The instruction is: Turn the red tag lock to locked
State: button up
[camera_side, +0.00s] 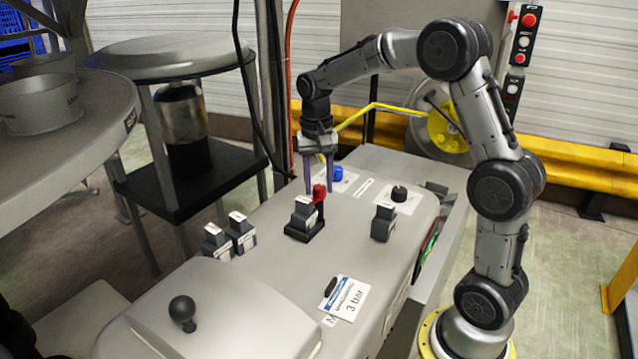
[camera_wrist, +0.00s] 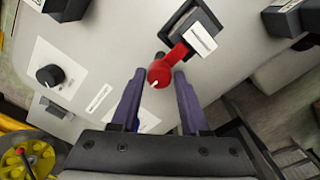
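The red tag lock (camera_side: 319,193) stands up at the back of a black block with a white label on the grey machine top. It also shows in the wrist view (camera_wrist: 171,62), with a round red end bearing a small white mark and an arm reaching to the block. My gripper (camera_side: 321,188) points down above it with two purple fingers. In the wrist view my gripper (camera_wrist: 160,75) is open, and the round end lies between the fingertips with a gap on each side. I see no contact. The exact height of the fingertips against the tag is hard to tell.
Black labelled blocks stand left (camera_side: 242,233) and right (camera_side: 384,222) of the lock. A black knob (camera_side: 399,194) and a blue knob (camera_side: 337,173) sit behind it. A black ball handle (camera_side: 182,309) and a labelled card (camera_side: 345,298) are in front.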

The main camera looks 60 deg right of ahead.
aim_at(316, 187)
jog(key=shift+o, duration=1.3)
jog(key=shift+f, duration=0.1)
notch_tip(316, 187, up, 14)
jog(key=shift+w+a, duration=0.15)
jog(key=shift+a, duration=0.1)
jog(key=s+a+r+n+t, duration=0.3)
jog(key=s+a+r, duration=0.2)
jog(key=s+a, duration=0.5)
jog(key=s+a+f+n+t, duration=0.1)
jog(key=s+f+n+t, duration=0.1)
jog(key=s+f+n, duration=0.5)
jog(key=s+f, duration=0.5)
jog(key=s, duration=0.1)
jog(key=shift+a+f+t, duration=0.15)
jog(key=shift+a+t, duration=0.15)
jog(key=shift+t, duration=0.1)
